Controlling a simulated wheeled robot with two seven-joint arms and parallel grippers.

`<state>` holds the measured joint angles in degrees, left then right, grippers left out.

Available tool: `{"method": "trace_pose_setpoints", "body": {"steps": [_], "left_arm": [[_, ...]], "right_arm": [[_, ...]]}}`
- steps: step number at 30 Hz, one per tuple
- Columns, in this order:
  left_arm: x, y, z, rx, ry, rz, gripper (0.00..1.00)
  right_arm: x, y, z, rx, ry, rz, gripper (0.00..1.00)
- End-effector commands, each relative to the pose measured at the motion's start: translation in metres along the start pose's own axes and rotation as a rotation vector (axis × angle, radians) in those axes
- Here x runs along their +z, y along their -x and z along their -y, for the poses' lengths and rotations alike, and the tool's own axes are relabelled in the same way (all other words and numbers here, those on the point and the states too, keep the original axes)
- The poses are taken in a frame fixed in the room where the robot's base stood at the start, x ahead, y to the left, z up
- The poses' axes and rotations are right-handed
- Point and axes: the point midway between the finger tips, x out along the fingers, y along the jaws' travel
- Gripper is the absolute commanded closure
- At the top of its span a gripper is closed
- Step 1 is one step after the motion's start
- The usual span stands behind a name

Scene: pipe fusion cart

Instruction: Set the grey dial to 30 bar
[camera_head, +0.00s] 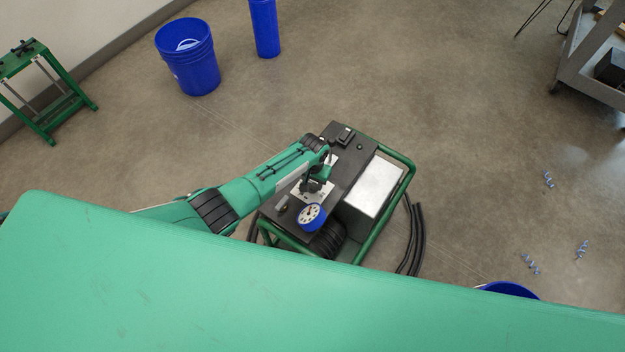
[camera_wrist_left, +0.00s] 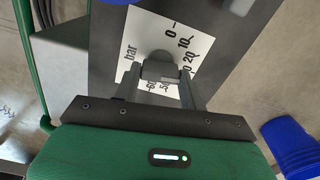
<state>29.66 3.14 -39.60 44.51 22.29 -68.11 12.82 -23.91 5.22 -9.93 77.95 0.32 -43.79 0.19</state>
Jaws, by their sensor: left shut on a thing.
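The grey dial (camera_wrist_left: 158,68) sits on a white scale plate (camera_wrist_left: 146,30) marked in bar in the left wrist view. The marks 0, 10 and 20 show at its right, and 50 and 60 lie partly behind the fingers. My left gripper (camera_wrist_left: 160,82) is shut on the dial, one finger on each side. The 30 mark and the dial's pointer cannot be made out. In the head view my left gripper (camera_head: 316,184) is over the white plate (camera_head: 326,194) on the cart's black panel (camera_head: 346,146), and it hides the dial. My right gripper is not in view.
A blue round gauge (camera_head: 312,216) stands near the dial on the green-framed cart (camera_head: 408,176). A silver box (camera_head: 372,186) fills the cart's right side. Black hoses (camera_head: 414,240) hang beside it.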

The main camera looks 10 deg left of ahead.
Motion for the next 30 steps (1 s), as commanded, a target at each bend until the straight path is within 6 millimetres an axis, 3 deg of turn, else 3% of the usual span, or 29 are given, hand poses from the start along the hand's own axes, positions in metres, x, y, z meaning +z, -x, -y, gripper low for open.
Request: {"method": "trace_pose_setpoints", "body": {"steps": [10, 26, 27, 30], "left_arm": [[0.0009, -0.0007, -0.0006, 0.001, -0.137, 0.002, 0.81], [0.0011, -0.001, -0.0005, 0.001, -0.16, 0.002, 0.81], [0.0011, -0.001, -0.0005, 0.001, -0.16, 0.002, 0.54], [0.0009, -0.0009, -0.0004, 0.001, -0.159, 0.002, 0.36]], "right_arm": [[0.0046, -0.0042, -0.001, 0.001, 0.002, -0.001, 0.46], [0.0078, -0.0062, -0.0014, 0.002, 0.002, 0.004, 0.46], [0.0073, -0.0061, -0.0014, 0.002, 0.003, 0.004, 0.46], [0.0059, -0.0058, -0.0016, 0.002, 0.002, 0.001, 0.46]]}}
